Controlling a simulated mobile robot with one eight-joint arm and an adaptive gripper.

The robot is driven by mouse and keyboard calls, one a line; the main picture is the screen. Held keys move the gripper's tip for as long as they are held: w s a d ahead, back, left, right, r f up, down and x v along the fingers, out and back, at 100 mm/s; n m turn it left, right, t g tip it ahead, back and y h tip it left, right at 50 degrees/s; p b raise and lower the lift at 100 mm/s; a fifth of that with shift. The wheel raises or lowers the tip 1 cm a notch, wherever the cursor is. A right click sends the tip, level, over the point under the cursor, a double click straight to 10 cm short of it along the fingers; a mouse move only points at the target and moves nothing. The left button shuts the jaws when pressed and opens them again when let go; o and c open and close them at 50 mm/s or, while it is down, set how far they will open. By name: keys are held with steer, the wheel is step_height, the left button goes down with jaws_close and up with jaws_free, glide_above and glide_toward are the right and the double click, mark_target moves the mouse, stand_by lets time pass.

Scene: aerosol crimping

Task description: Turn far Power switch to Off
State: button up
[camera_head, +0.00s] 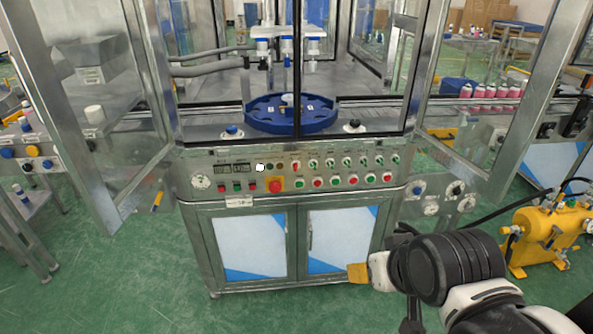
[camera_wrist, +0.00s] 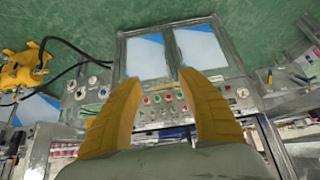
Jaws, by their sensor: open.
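The crimping machine's control panel (camera_head: 290,172) faces me in the head view. Its upper row has a red-handled switch (camera_head: 296,165) and several green rotary switches (camera_head: 346,161). Below are red and green buttons and a red emergency stop on yellow (camera_head: 275,184). The labels are too small to read, so I cannot tell which one is the far Power switch. My gripper (camera_head: 357,273) is in front of the lower cabinet, right of centre, below the panel. In the wrist view, upside down, my gripper's yellow fingers (camera_wrist: 161,80) are apart with nothing between them, and the panel lies behind them.
Open glass doors stand at left (camera_head: 100,110) and right (camera_head: 490,100) of the machine. A blue turntable (camera_head: 290,125) sits above the panel. A yellow machine (camera_head: 548,235) with a black hose stands at the right. Green floor is free at the front left.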

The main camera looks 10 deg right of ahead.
mark_target(296, 165)
steer(key=w+d+r+n+t+h, duration=0.1)
steer(key=w+d+r+h, duration=0.15)
steer(key=w, duration=0.55)
steer(key=w+d+r+t+h, duration=0.1)
steer(key=w+d+r+t, duration=0.15)
steer(key=w, duration=0.65)
steer(key=w+a+n+t+p, duration=0.1)
steer(key=w+n+t, duration=0.2)
steer(key=w, duration=1.3)
steer(key=w+a+f+n+t+y, duration=0.2)
steer(key=w+a+f+n, duration=0.3)
steer(key=f, duration=0.4)
steer(key=w+a+f+n+t+y, duration=0.1)
steer(key=w+a+f+n+t, duration=0.15)
steer(key=w+a+f, duration=0.55)
steer(key=w, duration=0.2)
steer(key=w+d+b, duration=0.1)
steer(key=w, duration=0.1)
steer(key=w+f+b, duration=0.1)
steer(key=w, duration=0.2)
steer(key=shift+d+f, duration=0.1)
steer(key=shift+d, duration=0.25)
steer(key=shift+w, duration=0.5)
steer(key=shift+c, duration=0.5)
jaws_close()
